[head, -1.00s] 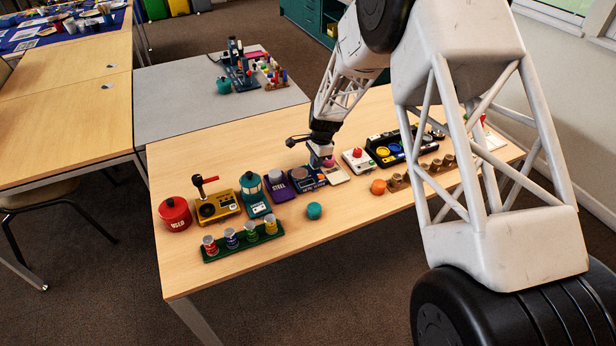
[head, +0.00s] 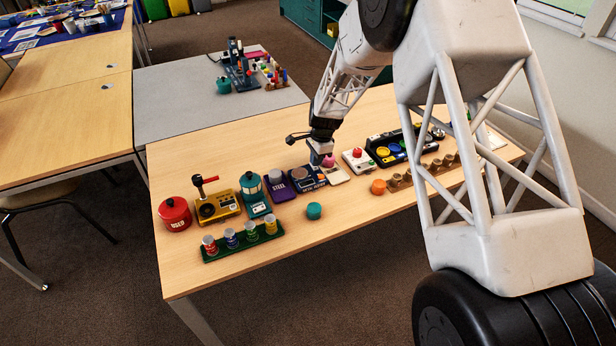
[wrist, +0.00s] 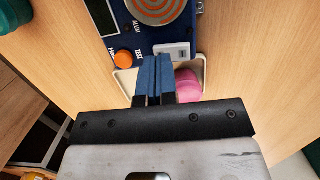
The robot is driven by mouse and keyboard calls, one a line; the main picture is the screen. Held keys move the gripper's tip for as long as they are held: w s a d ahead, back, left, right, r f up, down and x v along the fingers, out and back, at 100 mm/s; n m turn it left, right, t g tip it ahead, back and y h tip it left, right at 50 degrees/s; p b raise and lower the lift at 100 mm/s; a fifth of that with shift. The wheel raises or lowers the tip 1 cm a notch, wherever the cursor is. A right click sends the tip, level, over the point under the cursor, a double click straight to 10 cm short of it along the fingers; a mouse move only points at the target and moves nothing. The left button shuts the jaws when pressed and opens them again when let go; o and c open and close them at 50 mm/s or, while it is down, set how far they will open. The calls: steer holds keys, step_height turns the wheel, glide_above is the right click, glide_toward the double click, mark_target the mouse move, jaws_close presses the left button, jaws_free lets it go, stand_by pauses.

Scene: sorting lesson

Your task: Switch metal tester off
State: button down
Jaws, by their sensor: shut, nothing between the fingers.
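The metal tester (head: 306,180) is a dark blue box on the wooden table. In the wrist view, the tester (wrist: 190,33) shows an orange-and-grey ringed plate (wrist: 156,8), an orange button (wrist: 123,59) and a white switch (wrist: 172,50). I cannot tell which way the switch is set. My gripper (head: 320,161) is above the tester's right end. In the wrist view, the blue fingers of my gripper (wrist: 155,62) are shut and empty, with tips just beside the switch. I cannot tell whether they touch anything.
A cream tray (head: 338,176) with a pink object (head: 329,161) is close to the tester's right. A purple device (head: 279,185) is close on the left. A teal piece (head: 314,211) lies in front, and a white box with a red button (head: 357,160) stands further right.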

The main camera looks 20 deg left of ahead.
steer(key=shift+r, duration=2.7)
steer(key=shift+d+r, duration=0.2)
steer(key=shift+r, duration=0.05)
steer(key=s+d+r+n+t, duration=0.1)
steer(key=s+d+r, duration=0.4)
steer(key=d+r, duration=0.35)
steer(key=s+d+r+n, duration=0.2)
steer(key=s+d+r, duration=0.4)
steer(key=d, duration=0.4)
steer(key=s+d+r+n+t, duration=0.1)
steer(key=s+d+r, duration=0.3)
steer(key=d+r, duration=0.5)
steer(key=s+d+r+n, duration=0.1)
steer(key=s+d, duration=0.4)
steer(key=s, duration=0.4)
steer(key=s+d+r+n+t+h, duration=0.1)
steer(key=s+d+n, duration=0.1)
steer(key=s+d, duration=0.4)
steer(key=s+d+r+n, duration=0.1)
steer(key=s+d, duration=0.5)
steer(key=s, duration=0.7)
steer(key=shift+d+r+n+t, duration=0.25)
steer(key=shift+r+n+t, duration=0.15)
steer(key=shift+r, duration=0.15)
